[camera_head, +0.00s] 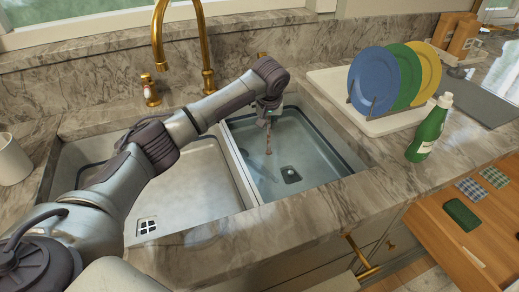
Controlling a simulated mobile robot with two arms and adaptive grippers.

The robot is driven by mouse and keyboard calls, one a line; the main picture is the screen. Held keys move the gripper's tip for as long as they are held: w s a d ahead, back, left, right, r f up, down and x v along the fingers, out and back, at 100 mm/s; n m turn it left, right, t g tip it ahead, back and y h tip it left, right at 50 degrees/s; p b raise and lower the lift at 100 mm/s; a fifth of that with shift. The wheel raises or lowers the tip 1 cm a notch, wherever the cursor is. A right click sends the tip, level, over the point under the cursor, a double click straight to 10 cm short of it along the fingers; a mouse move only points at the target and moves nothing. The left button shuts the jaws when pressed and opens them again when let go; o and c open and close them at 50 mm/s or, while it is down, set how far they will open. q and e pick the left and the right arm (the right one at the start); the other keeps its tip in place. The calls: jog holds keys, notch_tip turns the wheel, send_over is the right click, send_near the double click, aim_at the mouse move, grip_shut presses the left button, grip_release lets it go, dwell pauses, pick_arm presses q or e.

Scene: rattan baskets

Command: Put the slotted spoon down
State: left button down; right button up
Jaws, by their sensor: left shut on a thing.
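My left gripper (267,119) is above the right basin of the sink (322,168). It is shut on a thin brown utensil (268,143), which I take for the slotted spoon. The utensil hangs down, close to upright, inside the basin. Its upper part is hidden by the gripper. It is too small to make out slots, and I cannot tell whether its lower end touches the basin. My right gripper is not in view.
The left basin (200,205) lies under my left arm. A brass faucet (207,55) stands behind. Blue, green and yellow plates (374,80) stand in a rack on a white board (385,124). A green bottle (428,132) stands on the right counter. An open wooden drawer (425,215) is below.

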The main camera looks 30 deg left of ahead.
pick_arm(q)
jog(key=shift+s+a+f+p, duration=0.1)
jog(key=shift+s+a+f, duration=0.1)
jog(key=shift+s+f, duration=0.85)
jog(key=shift+s+a+f+p, duration=0.2)
jog(key=shift+s+f, duration=0.55)
jog(key=shift+f, duration=0.65)
jog(key=shift+s+a+f+p, duration=0.1)
jog(key=shift+s+a+f, duration=0.1)
jog(key=shift+s+f, duration=0.85)
jog(key=shift+w+f, duration=0.15)
jog(key=shift+f, duration=0.05)
jog(key=shift+f, duration=0.55)
jog(key=c, duration=1.2)
grip_release()
jog(key=shift+r, duration=0.25)
jog(key=v, duration=1.2)
jog(key=shift+r, duration=0.4)
